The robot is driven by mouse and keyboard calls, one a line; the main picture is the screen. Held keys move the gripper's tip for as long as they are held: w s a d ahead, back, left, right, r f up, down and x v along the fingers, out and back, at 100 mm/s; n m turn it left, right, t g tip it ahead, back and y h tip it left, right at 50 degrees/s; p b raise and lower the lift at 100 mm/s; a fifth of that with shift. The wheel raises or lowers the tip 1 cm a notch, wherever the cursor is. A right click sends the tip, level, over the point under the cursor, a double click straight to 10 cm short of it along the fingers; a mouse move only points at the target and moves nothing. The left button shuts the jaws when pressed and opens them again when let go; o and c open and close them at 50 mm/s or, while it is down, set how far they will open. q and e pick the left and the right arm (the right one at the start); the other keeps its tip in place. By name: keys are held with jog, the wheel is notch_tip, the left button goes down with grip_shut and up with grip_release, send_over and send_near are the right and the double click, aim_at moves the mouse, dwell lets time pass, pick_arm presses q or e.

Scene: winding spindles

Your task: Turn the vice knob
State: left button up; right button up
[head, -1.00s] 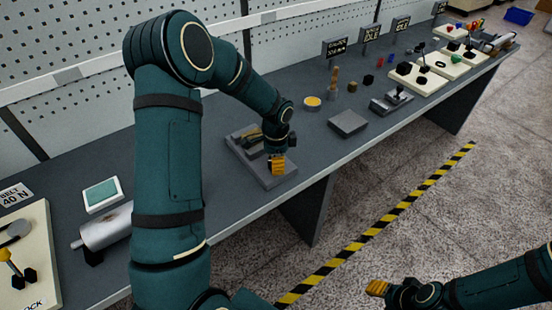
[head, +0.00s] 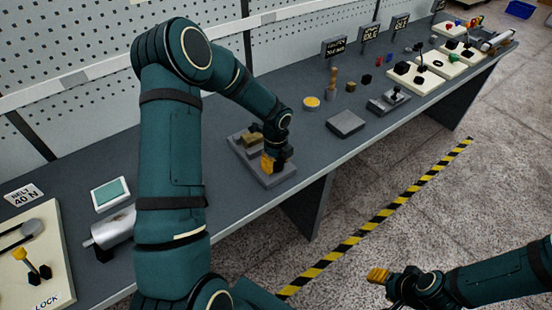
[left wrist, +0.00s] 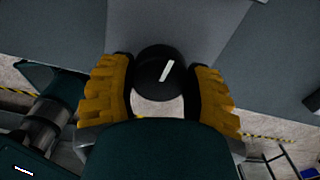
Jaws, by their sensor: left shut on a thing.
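The vice (head: 283,181) is a grey base with a brass-coloured block and grey jaw parts, near the front edge of the bench. Its black round knob with a white mark (left wrist: 158,72) shows in the left wrist view. My left gripper (head: 272,165) has yellow fingers and is at the front of the vice; in the left wrist view its fingers (left wrist: 160,92) are on either side of the knob, shut on it. The white mark leans to the upper right. The knob is hidden in the head view. My right gripper (head: 378,275) is over the floor, away from the bench.
A flat grey block (head: 345,123) lies right of the vice. A yellow-topped round tin (head: 311,103) stands behind it. A metal cylinder (head: 112,229) and a lever panel (head: 35,258) are at the left. The floor before the bench (head: 420,190) is clear.

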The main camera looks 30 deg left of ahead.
aim_at(276, 162)
pick_arm(q)
jog(key=m+p, duration=0.2)
jog(key=m, duration=0.2)
jog(key=shift+r+m, duration=0.15)
jog(key=shift+m, duration=0.15)
jog(key=shift+m+p, duration=1.05)
jog(key=shift+m, duration=0.75)
jog(key=shift+w, duration=0.1)
jog(key=o, duration=1.2)
notch_tip(276, 162, up, 12)
jog(key=shift+f, duration=0.1)
